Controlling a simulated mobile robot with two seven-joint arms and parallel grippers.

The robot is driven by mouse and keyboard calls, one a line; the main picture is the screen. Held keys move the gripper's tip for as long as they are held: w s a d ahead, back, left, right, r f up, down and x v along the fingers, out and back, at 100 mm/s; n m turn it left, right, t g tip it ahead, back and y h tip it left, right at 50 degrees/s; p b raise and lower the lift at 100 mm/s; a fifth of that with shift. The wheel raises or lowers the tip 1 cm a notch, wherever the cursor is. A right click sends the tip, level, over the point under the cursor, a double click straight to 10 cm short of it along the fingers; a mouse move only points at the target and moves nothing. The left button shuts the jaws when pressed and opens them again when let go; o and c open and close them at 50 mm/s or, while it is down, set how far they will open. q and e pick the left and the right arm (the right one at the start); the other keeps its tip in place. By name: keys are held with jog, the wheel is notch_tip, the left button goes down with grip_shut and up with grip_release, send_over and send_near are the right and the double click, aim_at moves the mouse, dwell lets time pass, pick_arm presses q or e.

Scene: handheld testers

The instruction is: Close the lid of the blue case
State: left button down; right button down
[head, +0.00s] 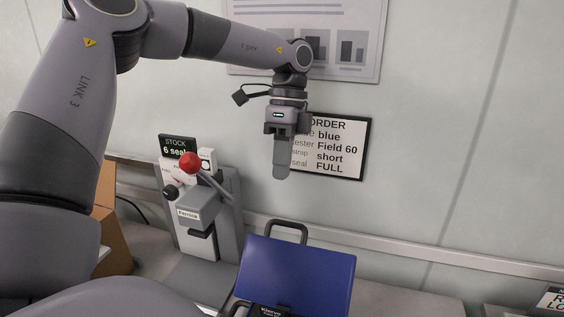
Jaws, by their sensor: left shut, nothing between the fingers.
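The blue case shows at the bottom middle, and its lower part is cut off by the frame edge. Its broad blue panel (298,275), which looks like the lid, appears raised and tilted. A black item with a white label (268,311) shows at its lower edge. Dark handles stick up behind and at the left of the case. My left gripper (282,172) points down with its fingers shut and empty. It hangs above the case, in front of the wall, and is apart from the lid. My right gripper is not in view.
A grey press (205,212) with a red-knobbed lever (190,163) stands left of the case. A stock sign (177,146) is behind it. A cardboard box (115,235) is farther left. An order sign (345,150) hangs on the wall.

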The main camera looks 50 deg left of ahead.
pick_arm(q)
jog(key=x, duration=0.7)
jog(key=shift+f+p, duration=0.15)
jog(key=shift+p, duration=0.25)
